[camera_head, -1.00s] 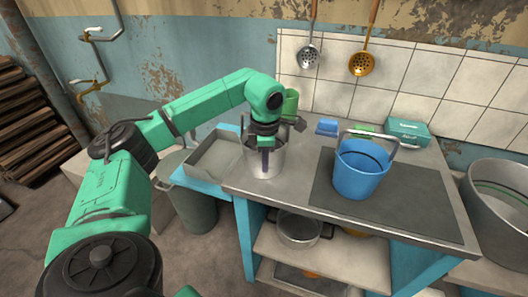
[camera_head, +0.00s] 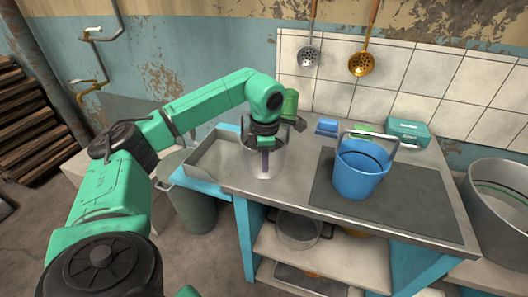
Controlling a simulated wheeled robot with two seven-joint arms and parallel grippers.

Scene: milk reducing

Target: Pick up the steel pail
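The steel pail (camera_head: 279,164) stands upright on the left part of the grey counter, beside the steel basin. My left gripper (camera_head: 265,160) comes down over it from above, and a dark finger shows against the pail's near wall. The wrist hides most of the pail's rim and opening. I cannot tell whether the fingers are closed on the rim. My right gripper is not in view.
A blue bucket (camera_head: 358,180) with a raised handle stands on a dark mat (camera_head: 415,205) to the right. A steel basin (camera_head: 213,160) is at the left. A teal box (camera_head: 408,132) and a blue sponge (camera_head: 327,127) lie near the tiled wall. A large metal tub (camera_head: 497,220) is at far right.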

